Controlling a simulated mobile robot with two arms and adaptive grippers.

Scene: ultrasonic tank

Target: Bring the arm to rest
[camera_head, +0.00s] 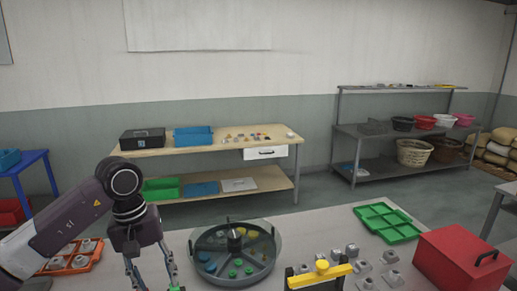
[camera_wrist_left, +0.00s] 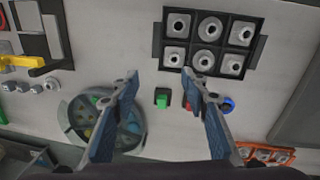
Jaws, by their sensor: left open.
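My left arm comes in from the left in the head view, and its gripper (camera_head: 152,281) hangs pointing down over the table, left of the round tank. The left wrist view shows its two fingers (camera_wrist_left: 160,75) spread apart with nothing between them. A green block (camera_wrist_left: 162,99) lies on the table below the gap, apart from the fingers. The round grey tank (camera_head: 235,252) has compartments with blue, green and yellow pieces. It also shows in the left wrist view (camera_wrist_left: 75,100), partly hidden by a finger. My right gripper is in neither view.
A black tray (camera_wrist_left: 191,47) holds several metal parts. An orange tray (camera_head: 88,257) stands at the left behind my arm. A yellow bar on black posts (camera_head: 318,277), loose metal parts (camera_head: 363,267), a green tray (camera_head: 388,222) and a red box (camera_head: 460,260) occupy the right side.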

